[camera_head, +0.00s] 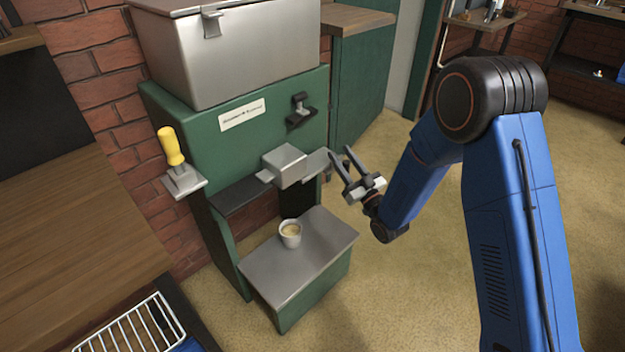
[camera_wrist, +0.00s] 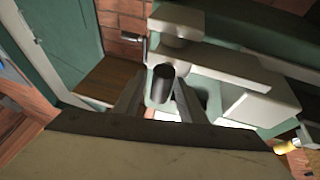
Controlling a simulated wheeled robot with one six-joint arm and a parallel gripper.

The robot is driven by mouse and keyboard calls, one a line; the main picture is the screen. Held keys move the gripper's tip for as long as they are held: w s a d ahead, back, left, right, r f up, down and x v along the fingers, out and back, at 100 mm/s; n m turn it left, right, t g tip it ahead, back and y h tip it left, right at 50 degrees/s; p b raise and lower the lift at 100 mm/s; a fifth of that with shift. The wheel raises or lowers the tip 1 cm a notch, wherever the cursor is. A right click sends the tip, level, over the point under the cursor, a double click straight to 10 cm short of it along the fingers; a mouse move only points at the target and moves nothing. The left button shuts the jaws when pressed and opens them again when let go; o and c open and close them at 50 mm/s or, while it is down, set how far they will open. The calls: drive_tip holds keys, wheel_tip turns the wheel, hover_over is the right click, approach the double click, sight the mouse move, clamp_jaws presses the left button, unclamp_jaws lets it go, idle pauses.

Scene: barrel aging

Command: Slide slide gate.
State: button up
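The slide gate (camera_head: 316,163) is a flat grey plate sticking out to the right of a grey metal housing (camera_head: 285,164) on the front of a green machine. A dark cylindrical handle (camera_wrist: 162,84) shows in the wrist view, seemingly the gate's. My gripper (camera_head: 340,156) is at the plate's outer end, its two dark fingers spread apart. In the wrist view the fingers of my gripper (camera_wrist: 160,78) stand on either side of the handle, and I cannot tell whether they touch it.
A small cup (camera_head: 290,234) stands on a grey-topped shelf (camera_head: 318,258) below the housing. A yellow-handled tool (camera_head: 171,148) sits on a side bracket at left. A metal hopper (camera_head: 235,50) tops the machine. The floor at right is clear.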

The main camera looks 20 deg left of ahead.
sight(349, 166)
drive_tip(key=shift+v, duration=2.7)
